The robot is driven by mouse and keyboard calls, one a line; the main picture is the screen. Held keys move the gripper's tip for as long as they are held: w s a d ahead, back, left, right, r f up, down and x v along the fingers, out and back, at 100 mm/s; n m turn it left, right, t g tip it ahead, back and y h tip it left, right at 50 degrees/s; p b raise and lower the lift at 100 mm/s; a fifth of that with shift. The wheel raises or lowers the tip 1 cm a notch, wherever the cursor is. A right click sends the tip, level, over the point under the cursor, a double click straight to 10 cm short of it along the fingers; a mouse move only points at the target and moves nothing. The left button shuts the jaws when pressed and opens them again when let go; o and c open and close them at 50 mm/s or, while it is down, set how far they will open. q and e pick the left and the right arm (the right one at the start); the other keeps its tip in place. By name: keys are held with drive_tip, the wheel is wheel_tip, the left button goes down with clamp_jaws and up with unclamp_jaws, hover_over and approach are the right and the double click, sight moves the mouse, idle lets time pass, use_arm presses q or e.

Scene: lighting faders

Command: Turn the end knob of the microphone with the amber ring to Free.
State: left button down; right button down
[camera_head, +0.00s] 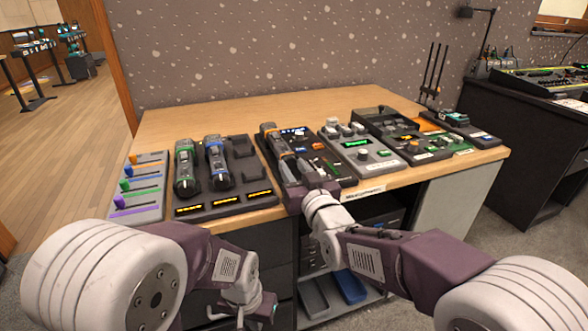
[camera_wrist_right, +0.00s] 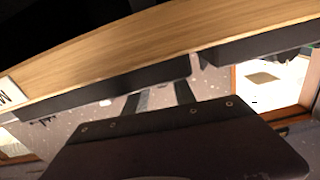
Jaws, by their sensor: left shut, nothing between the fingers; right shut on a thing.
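The microphone with the amber ring (camera_head: 273,142) lies on a dark panel in the middle of the desk, its length running from the back towards the front edge. My right gripper (camera_head: 308,184) is at its near end, shut; the fingers and the end knob are largely hidden, so the knob's setting cannot be read. Two other microphones, one with green (camera_head: 187,170) and one with blue (camera_head: 218,165), lie in a dark rack to the left. My left gripper (camera_head: 256,308) is shut and empty, low in front of the desk.
A fader panel (camera_head: 142,185) with coloured knobs stands at the desk's left end. Grey and dark control panels (camera_head: 361,146) stand to the right. The wooden desk top (camera_head: 240,108) is clear at the back. The desk's underside and edge (camera_wrist_right: 130,50) fill much of the right wrist view.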

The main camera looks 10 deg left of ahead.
drive_tip(key=c, duration=1.3)
unclamp_jaws()
drive_tip(key=p+v, duration=0.2)
drive_tip(key=v, duration=0.7)
drive_tip(key=shift+d, duration=0.1)
